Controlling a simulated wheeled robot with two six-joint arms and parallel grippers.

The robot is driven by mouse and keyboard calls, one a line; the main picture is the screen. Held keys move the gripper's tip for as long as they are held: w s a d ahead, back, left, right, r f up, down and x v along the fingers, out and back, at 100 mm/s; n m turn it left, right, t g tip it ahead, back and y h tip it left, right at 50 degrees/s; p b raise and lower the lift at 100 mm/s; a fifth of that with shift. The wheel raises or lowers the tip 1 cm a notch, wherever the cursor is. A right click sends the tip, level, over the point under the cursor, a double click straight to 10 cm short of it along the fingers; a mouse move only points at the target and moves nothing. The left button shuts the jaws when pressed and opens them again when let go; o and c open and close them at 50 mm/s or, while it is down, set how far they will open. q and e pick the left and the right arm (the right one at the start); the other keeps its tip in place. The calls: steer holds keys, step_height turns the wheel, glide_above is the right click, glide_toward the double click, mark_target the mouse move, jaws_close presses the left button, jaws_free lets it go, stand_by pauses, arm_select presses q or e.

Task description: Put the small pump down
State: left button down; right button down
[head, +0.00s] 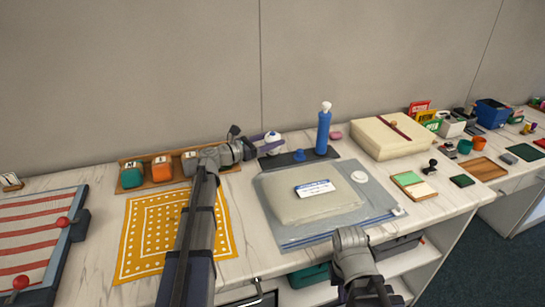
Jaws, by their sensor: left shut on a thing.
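My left gripper (267,143), with purple fingers, is at the back of the counter, left of the dark tray (325,153). It is shut on a small white-and-blue thing (273,137), which looks like the small pump. The fingers and wrist hide part of it, and I cannot tell whether it touches the counter. A tall blue cylinder with a white top (323,132) stands upright on the tray, beside a small blue knob (299,155). My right gripper (342,294) is low at the front edge, mostly hidden by its own wrist.
A clear bag (285,235) holding a pale labelled bundle (300,205) lies in front of the tray. A wooden rack (150,184) with lidded containers stands left, behind a yellow dotted cloth (140,240). A cream box (395,138) is at right. Shelves are below the counter.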

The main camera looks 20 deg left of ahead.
arm_select(q)
step_height(320, 180, down, 4)
steer(key=b, duration=0.3)
steer(key=shift+r+b, duration=0.2)
steer(key=shift+b, duration=0.1)
steer(key=shift+f, duration=0.2)
steer(key=shift+c, duration=0.4)
jaws_free()
steer(key=shift+r, duration=0.1)
steer(key=shift+r, duration=0.15)
steer(key=v, duration=1.2)
